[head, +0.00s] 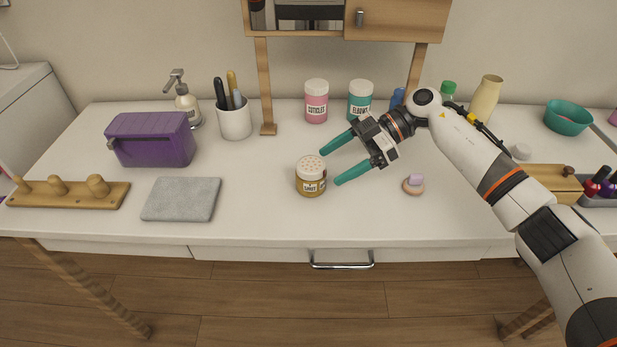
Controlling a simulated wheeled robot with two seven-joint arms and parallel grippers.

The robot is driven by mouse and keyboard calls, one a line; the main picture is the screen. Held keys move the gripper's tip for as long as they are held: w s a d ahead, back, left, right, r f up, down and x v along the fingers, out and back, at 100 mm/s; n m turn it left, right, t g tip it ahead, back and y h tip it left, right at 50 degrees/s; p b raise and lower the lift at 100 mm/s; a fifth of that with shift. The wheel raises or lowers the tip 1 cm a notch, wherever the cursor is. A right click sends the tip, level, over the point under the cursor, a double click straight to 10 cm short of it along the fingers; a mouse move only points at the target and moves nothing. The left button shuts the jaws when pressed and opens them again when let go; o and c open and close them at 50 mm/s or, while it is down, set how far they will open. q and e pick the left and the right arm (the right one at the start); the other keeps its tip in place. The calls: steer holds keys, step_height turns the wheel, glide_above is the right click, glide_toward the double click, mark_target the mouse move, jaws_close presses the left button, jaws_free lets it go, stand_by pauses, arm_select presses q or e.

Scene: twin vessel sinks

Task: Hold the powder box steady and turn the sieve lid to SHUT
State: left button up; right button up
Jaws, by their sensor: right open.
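The powder box (311,187) is a small amber jar standing upright on the white table, with a pale label on its front that seems to read SHUT. Its sieve lid (311,166) is cream-coloured with small holes in the top. My right gripper (328,168) is open, its two teal fingers pointing left toward the jar. The fingertips are close to the jar's right side, one behind and one in front; I cannot tell whether they touch it. My left gripper is not in view.
A grey mat (181,199) and a purple box (152,139) lie to the left. A small round wooden piece with a lilac top (414,184) sits right of the jar. Pink (316,101) and teal (360,99) labelled jars stand behind. The table's front centre is clear.

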mark_target(316, 175)
steer(key=shift+b+x, duration=0.45)
steer(key=shift+x, duration=0.35)
steer(key=shift+s+a, duration=0.1)
steer(key=shift+a, duration=0.1)
arm_select(q)
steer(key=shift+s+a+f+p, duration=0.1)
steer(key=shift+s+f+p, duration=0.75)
steer(key=shift+p, duration=0.1)
arm_select(e)
steer(key=shift+x, duration=1.8)
